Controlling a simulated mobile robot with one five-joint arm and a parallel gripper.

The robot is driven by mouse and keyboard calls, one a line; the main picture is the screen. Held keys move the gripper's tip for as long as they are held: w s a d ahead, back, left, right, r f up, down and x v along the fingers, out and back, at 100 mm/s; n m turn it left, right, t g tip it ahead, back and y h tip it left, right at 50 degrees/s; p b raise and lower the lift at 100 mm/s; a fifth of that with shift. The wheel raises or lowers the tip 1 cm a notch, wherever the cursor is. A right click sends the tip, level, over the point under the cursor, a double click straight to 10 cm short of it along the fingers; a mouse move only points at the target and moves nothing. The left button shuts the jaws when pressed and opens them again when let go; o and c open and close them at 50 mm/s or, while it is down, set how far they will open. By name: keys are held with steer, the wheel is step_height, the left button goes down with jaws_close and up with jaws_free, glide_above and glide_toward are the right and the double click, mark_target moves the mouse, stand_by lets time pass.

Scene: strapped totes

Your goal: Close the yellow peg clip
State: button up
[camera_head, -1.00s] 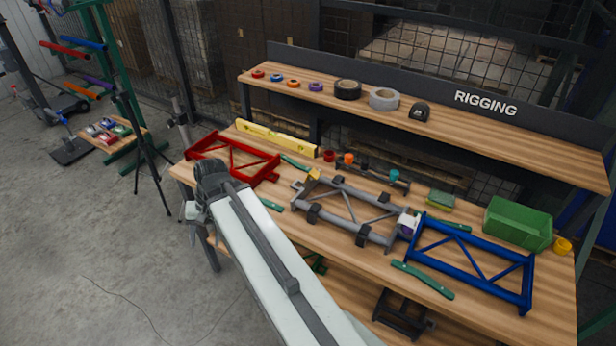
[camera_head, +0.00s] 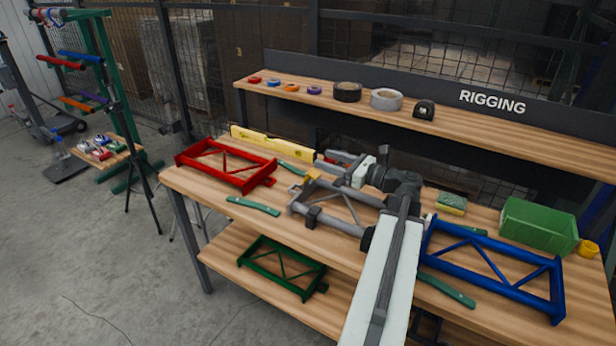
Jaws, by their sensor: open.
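The yellow peg clip (camera_head: 312,175) is a small yellow piece at the upper left corner of a grey tube frame (camera_head: 298,205) lying on the workbench. Whether the clip stands open or shut is too small to tell. My gripper (camera_head: 331,161) reaches in from the right over the back of the bench, pointing left. It is open and appears empty, slightly above and right of the clip in the picture and seemingly apart from it. My arm hides the right part of the grey frame and some small items behind it.
A red frame (camera_head: 225,165) lies left, a blue frame (camera_head: 495,268) right. A yellow level (camera_head: 272,141) lies behind. Green-handled tools (camera_head: 253,206) lie on the bench (camera_head: 205,190). A green bin (camera_head: 538,227) and sponge (camera_head: 452,204) stand at the right. A shelf (camera_head: 455,125) runs above the back.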

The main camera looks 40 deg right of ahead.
mark_target(311, 174)
step_height(311, 174, down, 8)
steer(key=b, duration=0.7)
steer(key=x, duration=0.5)
steer(key=p+x, duration=0.1)
steer(key=x, duration=0.1)
steer(key=shift+w+a+r, duration=0.1)
steer(key=shift+w+r, duration=0.2)
steer(key=shift+r, duration=0.1)
steer(key=shift+c, duration=0.3)
